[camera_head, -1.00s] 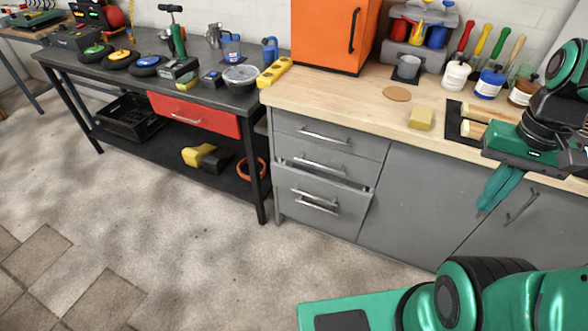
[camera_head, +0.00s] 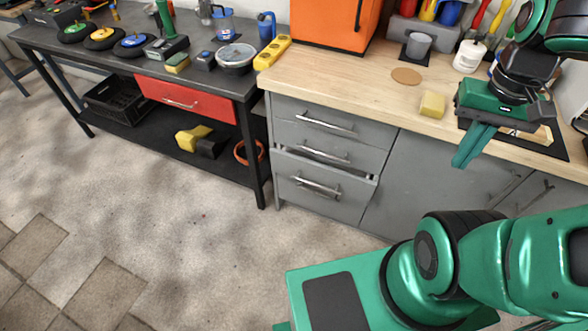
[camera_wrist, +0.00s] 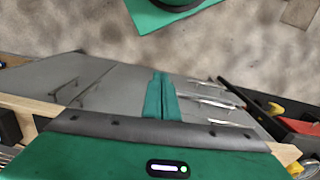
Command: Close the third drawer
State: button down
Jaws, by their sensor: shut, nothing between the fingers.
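The third drawer (camera_head: 330,194) is the lowest in the grey cabinet's left column, with a metal handle (camera_head: 318,187). It stands out a little, with a narrow gap at its top edge. The two drawers above, the top one (camera_head: 315,135) and the second one (camera_head: 340,161), look closed. My gripper (camera_head: 465,160) is shut and empty, with green fingers pointing down in front of the cabinet doors, right of the drawers and apart from them. In the wrist view, my gripper's fingers (camera_wrist: 160,95) point toward the floor, and the drawer handles (camera_wrist: 212,102) show to their right.
A wooden worktop (camera_head: 375,85) tops the cabinet, bearing a yellow sponge (camera_head: 432,105) and an orange cabinet (camera_head: 325,22). A black table with a red drawer (camera_head: 185,99) stands at left. The floor (camera_head: 190,230) before the drawers is clear.

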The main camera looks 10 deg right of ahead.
aim_at(300, 162)
jog(key=w+a+f+n+g+h, duration=0.1)
jog(key=w+a+f+n+h, duration=0.35)
jog(key=w+f+n, duration=0.5)
jog(key=w+a+f+n+g+h, duration=0.1)
jog(key=w+a+f+n+h, duration=0.5)
jog(key=w, duration=0.7)
jog(key=w+a+f+n+t, duration=0.2)
jog(key=a+f+n+t, duration=1.7)
jog(key=f, duration=0.7)
jog(key=w+d, duration=0.1)
jog(key=w, duration=0.2)
jog(key=w+d+g, duration=0.1)
jog(key=w+d, duration=0.1)
jog(key=w, duration=0.2)
jog(key=w+d+g, duration=0.1)
jog(key=w, duration=0.2)
jog(key=shift+w+d+f+n, duration=0.15)
jog(key=shift+w+d+n, duration=0.2)
jog(key=shift+w, duration=0.05)
